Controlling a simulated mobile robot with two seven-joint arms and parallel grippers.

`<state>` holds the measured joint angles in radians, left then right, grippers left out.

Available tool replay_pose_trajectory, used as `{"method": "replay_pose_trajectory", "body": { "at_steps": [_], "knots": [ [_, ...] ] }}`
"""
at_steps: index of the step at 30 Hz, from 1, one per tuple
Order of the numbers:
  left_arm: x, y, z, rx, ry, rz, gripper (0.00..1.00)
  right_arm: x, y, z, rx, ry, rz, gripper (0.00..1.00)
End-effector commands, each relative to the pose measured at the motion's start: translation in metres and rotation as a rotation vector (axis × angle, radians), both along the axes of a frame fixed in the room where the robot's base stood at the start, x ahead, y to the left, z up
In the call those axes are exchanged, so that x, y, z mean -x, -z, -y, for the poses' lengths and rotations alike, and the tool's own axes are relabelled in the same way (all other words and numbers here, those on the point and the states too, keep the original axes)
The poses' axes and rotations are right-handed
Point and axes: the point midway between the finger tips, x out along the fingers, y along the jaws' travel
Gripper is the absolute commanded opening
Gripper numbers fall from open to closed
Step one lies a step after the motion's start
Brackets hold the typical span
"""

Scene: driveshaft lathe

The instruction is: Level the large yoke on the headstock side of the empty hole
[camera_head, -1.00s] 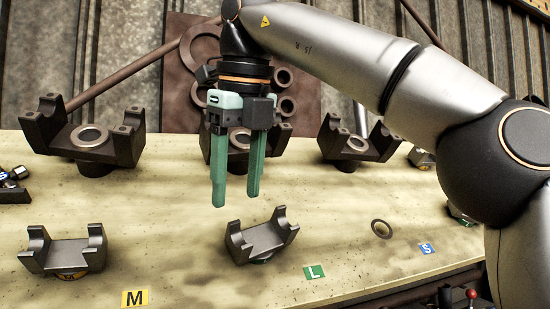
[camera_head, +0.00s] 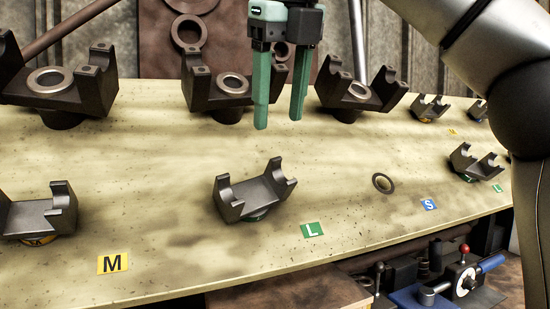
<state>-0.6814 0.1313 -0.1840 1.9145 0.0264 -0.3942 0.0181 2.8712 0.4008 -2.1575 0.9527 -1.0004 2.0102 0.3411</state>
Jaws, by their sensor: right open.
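A dark grey U-shaped yoke (camera_head: 255,192) stands at the middle front of the bench, tilted with its right arm higher; green shows at its base. A green L label (camera_head: 312,230) lies to its right. The empty hole (camera_head: 383,183), with a metal ring around it, is further right. Beyond the hole, another yoke (camera_head: 474,165) with green at its base stands tilted, its left arm higher. Which side the headstock is on, I cannot tell. My right gripper (camera_head: 279,122) is open and empty, fingers pointing down, above and behind the middle yoke. My left gripper is not in view.
Large dark cradles (camera_head: 230,92) with ring tops line the back. A blue S label (camera_head: 429,204) lies near the hole. Bench surface between the rows is clear.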

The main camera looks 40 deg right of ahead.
Motion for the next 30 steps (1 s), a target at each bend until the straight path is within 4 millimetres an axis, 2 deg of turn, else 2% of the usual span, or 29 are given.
{"method": "replay_pose_trajectory", "body": {
  "at_steps": [15, 21, 30],
  "knots": [
    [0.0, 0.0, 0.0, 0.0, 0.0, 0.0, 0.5, -0.027, 0.065, 0.014, -0.002, -0.001, 0.002, 0.57],
    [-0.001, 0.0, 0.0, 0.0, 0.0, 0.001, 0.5, -0.032, 0.078, 0.016, -0.001, 0.001, 0.004, 0.57],
    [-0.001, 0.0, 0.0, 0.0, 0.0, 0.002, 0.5, -0.033, 0.08, 0.016, 0.0, 0.001, 0.006, 0.57]
  ]
}}
